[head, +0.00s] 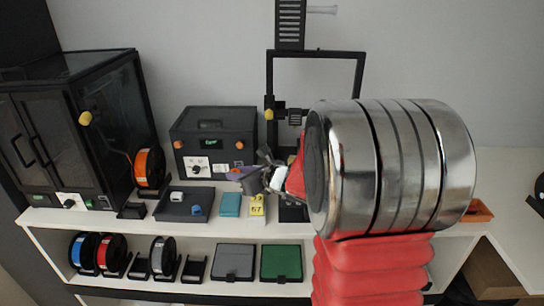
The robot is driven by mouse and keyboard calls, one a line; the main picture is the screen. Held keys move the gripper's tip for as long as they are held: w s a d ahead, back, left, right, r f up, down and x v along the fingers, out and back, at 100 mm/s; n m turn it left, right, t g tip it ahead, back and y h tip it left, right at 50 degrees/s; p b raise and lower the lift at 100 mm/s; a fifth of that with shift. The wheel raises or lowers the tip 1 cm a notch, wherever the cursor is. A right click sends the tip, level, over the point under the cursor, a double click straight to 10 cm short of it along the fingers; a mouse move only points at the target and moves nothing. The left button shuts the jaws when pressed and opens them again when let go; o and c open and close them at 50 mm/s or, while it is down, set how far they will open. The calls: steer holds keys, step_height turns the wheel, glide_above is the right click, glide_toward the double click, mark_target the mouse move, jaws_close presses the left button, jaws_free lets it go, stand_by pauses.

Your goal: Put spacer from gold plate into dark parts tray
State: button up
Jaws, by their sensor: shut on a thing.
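My gripper (254,180) is over the shelf top, to the right of the dark parts tray (171,210) and above the teal block. It is shut on a small piece, purple-grey with an orange edge (236,175), which seems to be the spacer; its shape is partly hidden by the fingers. The dark parts tray lies on the shelf top at the left. It holds a small white piece (177,196) and a small blue piece (197,210), with bare floor around them. I cannot make out the gold plate; my arm covers much of the right side.
Behind are a dark control box (213,135) and a black frame (316,55). An orange spool (149,168) and a dark cabinet (85,125) stand left. An orange bin (479,210) is far right.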

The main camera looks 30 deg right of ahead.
steer(key=s+a+f, duration=0.1)
steer(key=a+f, duration=0.3)
steer(key=a, duration=0.4)
steer(key=s+a+f+n+y, duration=0.1)
steer(key=s+a+f, duration=0.1)
steer(key=a, duration=0.6)
steer(key=shift+s+f, duration=0.3)
steer(key=shift+f, duration=0.55)
steer(key=shift+s, duration=0.1)
